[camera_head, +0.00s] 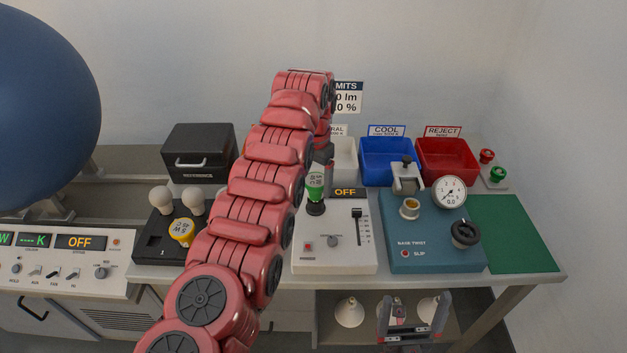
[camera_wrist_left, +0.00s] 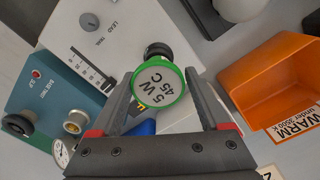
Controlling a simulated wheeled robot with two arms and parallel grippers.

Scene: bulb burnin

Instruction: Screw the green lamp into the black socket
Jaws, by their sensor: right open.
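The green lamp (camera_head: 316,184) stands upright at the black socket (camera_head: 316,208) on the white tester; whether its thread is seated cannot be seen. In the left wrist view, the lamp's green-rimmed face (camera_wrist_left: 158,86) shows its label, with the black socket (camera_wrist_left: 158,50) behind it. My left gripper (camera_wrist_left: 157,80) points down at the lamp, one finger on each side; whether the fingers touch it is unclear. In the head view my left arm hides most of this gripper. My right gripper (camera_head: 413,322) is open and empty, low in front of the table.
A teal base-twist box (camera_head: 430,257) with a gauge stands right of the white tester (camera_head: 335,258). Blue (camera_head: 388,165) and red (camera_head: 447,165) bins stand behind. A black tray (camera_head: 153,243) with bulbs is to the left. An orange bin (camera_wrist_left: 262,90) shows in the wrist view. The green mat (camera_head: 515,240) is clear.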

